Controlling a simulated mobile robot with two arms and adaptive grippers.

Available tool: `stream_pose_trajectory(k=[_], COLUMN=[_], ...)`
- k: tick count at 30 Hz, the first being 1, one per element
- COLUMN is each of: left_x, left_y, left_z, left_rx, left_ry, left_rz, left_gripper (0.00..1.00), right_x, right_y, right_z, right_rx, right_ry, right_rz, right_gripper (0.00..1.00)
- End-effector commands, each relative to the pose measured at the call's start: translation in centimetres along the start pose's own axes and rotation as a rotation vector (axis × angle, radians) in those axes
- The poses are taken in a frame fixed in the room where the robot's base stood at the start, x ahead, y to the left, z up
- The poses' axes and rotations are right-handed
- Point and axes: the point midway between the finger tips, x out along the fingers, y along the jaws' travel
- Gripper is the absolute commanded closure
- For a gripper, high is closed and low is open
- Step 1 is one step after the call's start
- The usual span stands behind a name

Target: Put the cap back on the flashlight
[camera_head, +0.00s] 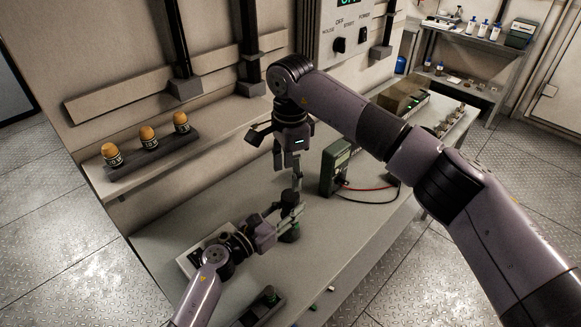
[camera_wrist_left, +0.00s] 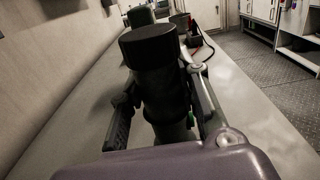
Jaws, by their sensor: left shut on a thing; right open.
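My left gripper (camera_head: 287,220) is shut on a dark, upright cylinder, which looks like the flashlight (camera_head: 291,236), above the bench. In the left wrist view the flashlight (camera_wrist_left: 149,50) stands between the two fingers with a wide black end on top. I cannot tell whether that end is the cap. My right gripper (camera_head: 298,188) is open and points down just above the left gripper.
A green multimeter (camera_head: 336,168) with red and black leads stands right of the grippers. A pale box (camera_head: 190,262) is behind my left wrist. Orange-topped items (camera_head: 149,138) stand on the shelf. The bench's middle right is clear.

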Motion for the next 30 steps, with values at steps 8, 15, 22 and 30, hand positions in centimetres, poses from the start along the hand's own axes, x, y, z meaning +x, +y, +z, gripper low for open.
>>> stream_pose_trajectory(k=[8, 15, 22, 30], left_x=[-0.07, -0.08, -0.08, -0.08], left_y=[0.04, 0.05, 0.05, 0.06], left_z=[-0.24, -0.23, -0.24, -0.23], left_rx=[0.002, 0.002, 0.002, 0.002], left_ry=[0.004, 0.004, 0.004, 0.004], left_rz=[0.001, 0.001, 0.001, 0.002], left_gripper=[1.00, 1.00, 1.00, 1.00], right_x=[-0.34, -0.51, -0.62, -0.62], right_y=[-0.01, 0.05, 0.06, 0.06], right_z=[-0.11, -0.19, -0.19, -0.19], right_rx=[-0.556, -0.959, -1.143, -1.164], right_ry=[0.001, -0.001, -0.003, -0.003], right_rz=[0.000, 0.002, 0.001, 0.001], right_gripper=[0.47, 0.47, 0.47, 0.47])
